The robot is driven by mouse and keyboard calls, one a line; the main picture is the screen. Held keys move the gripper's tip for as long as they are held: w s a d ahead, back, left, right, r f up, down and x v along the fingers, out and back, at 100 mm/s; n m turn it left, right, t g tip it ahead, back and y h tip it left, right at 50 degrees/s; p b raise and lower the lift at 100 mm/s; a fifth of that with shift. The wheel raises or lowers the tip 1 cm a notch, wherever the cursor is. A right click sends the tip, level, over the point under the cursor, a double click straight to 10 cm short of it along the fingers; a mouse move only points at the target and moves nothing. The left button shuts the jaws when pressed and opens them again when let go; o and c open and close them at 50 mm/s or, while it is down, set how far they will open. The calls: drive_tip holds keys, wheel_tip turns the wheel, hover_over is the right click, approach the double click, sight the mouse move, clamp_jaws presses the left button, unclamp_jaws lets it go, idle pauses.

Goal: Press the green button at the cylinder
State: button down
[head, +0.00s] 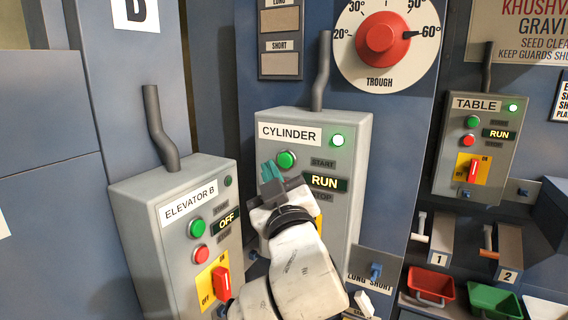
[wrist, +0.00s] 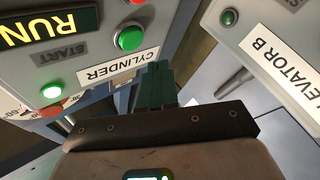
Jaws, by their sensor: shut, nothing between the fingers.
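The grey CYLINDER box (head: 343,135) is in the middle of the head view. Its green START button (head: 286,159) is in plain sight; it also shows in the wrist view (wrist: 130,38), above and left of my fingers. The box's RUN sign (head: 325,182) is lit, and its green lamp (head: 337,140) glows. My gripper (head: 270,171) is shut and empty, with teal fingertips just left of and below the button in the head view. In the wrist view the fingers (wrist: 154,84) stand clear of the button; I cannot tell their depth. The STOP button is hidden behind my gripper.
The ELEVATOR B box (head: 150,202) stands close on the left, with its OFF sign lit. The TABLE box (head: 477,140) is at the right, reading RUN. A trough dial (head: 386,40) is above. Red (head: 431,284) and green bins (head: 494,298) sit lower right.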

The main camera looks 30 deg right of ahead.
drive_tip(key=shift+s+a, duration=0.85)
drive_tip(key=shift+a, duration=0.3)
drive_tip(key=s+d+f+m+g, duration=0.1)
drive_tip(key=s+d+f+g, duration=0.2)
drive_tip(key=f, duration=0.7)
drive_tip(key=s+d+f+m+g, duration=0.1)
drive_tip(key=s+d+f+g, duration=0.25)
drive_tip(key=f, duration=0.75)
drive_tip(key=s+d+f+m+g, duration=0.15)
drive_tip(key=s+f+g, duration=0.25)
drive_tip(key=f, duration=0.6)
drive_tip(key=s+f+g+y, duration=0.2)
drive_tip(key=s+f+g, duration=0.2)
drive_tip(key=s+f, duration=0.4)
drive_tip(key=s+f+g+y, duration=0.1)
drive_tip(key=s+f+g, duration=0.4)
drive_tip(key=s, duration=1.3)
wheel_tip(320, 180, down, 5)
drive_tip(key=shift+d+r+y, duration=0.2)
drive_tip(key=shift+d+y, duration=0.2)
drive_tip(key=shift+d, duration=0.05)
drive_tip(key=shift+w+d+m+g, duration=0.1)
drive_tip(key=shift+d+m+g, duration=0.05)
drive_tip(key=shift+m+g, duration=0.1)
